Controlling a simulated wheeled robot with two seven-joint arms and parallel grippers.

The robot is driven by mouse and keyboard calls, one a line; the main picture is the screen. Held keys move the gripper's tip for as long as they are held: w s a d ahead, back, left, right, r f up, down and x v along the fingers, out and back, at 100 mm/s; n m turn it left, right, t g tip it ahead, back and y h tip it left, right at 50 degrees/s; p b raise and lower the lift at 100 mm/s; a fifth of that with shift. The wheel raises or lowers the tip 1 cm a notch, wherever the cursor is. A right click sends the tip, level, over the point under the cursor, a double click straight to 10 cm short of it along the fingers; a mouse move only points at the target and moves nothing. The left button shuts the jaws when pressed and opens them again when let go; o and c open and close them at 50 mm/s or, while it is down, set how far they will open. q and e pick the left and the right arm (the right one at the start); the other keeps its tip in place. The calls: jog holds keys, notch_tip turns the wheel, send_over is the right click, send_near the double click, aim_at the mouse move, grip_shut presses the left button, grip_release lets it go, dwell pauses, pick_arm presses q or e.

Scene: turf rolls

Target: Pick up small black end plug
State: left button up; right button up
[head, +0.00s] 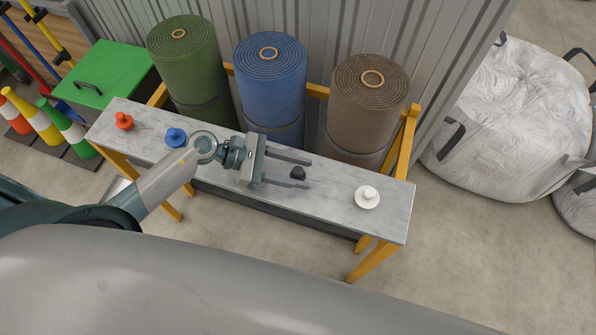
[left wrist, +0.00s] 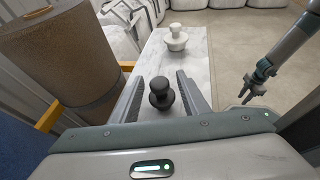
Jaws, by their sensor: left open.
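The small black end plug (head: 298,173) stands on the marble-topped bench, right of the middle. It also shows in the left wrist view (left wrist: 161,94) as a round knob on a wider base. My left gripper (head: 309,175) is open, with its two fingers reaching right along the bench, one on each side of the plug. In the left wrist view the plug stands between the open fingers (left wrist: 159,77), with a gap on both sides. My right arm's end (left wrist: 256,86) shows at the right of the left wrist view, too small to judge its jaws.
On the bench (head: 230,187) stand a white plug (head: 368,196) to the right, a blue plug (head: 175,137) and an orange plug (head: 124,121) to the left. Green (head: 190,70), blue (head: 270,85) and brown (head: 367,105) turf rolls stand close behind the bench.

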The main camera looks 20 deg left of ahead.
aim_at(298, 170)
dwell(0.3)
pick_arm(q)
grip_shut()
jog(key=shift+r+b, duration=0.35)
jog(key=shift+r, duration=0.35)
notch_tip(298, 170, up, 2)
jog(key=shift+r+b, duration=0.2)
jog(key=shift+b, duration=0.3)
jog(key=s+d+r+b, duration=0.1)
jog(key=s+d+r, duration=0.1)
jog(key=s, duration=0.3)
jog(key=s+d+r+b, duration=0.1)
jog(key=s+d+r, duration=0.1)
jog(key=s+r, duration=0.3)
jog(key=shift+s+d+r, duration=0.15)
jog(key=shift+s+d, duration=0.1)
jog(key=shift+s, duration=0.15)
